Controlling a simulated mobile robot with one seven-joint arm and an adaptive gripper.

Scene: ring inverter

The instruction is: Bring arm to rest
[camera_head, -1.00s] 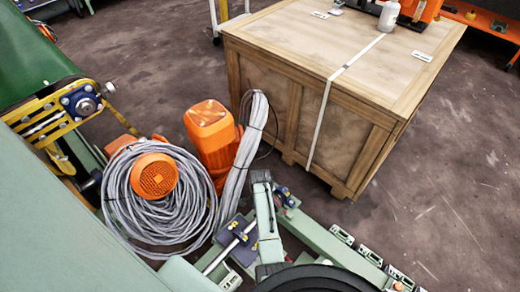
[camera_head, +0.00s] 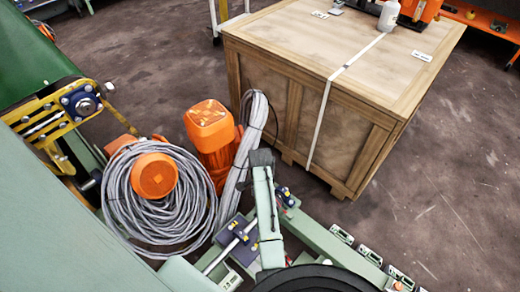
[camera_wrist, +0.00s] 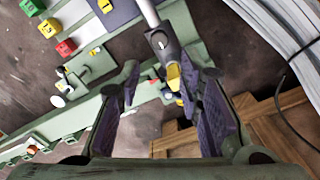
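My gripper (camera_wrist: 158,72) shows in the wrist view. Its two fingers with dark purple pads stand wide apart, and nothing is clamped between them. A silver rod with a dark grey end piece and a yellow tip (camera_wrist: 174,76) shows beyond the fingers; I cannot tell whether it touches the right finger. In the head view a pale green arm part with a dark end, which looks like mine, rises at the lower middle over a green frame (camera_head: 335,246). The fingers cannot be made out there.
A grey cable coil (camera_head: 200,220) with orange motors (camera_head: 212,125) stands left of the arm. A large wooden crate (camera_head: 365,150) stands behind and to the right. Small numbered blocks (camera_wrist: 65,48) sit at upper left in the wrist view.

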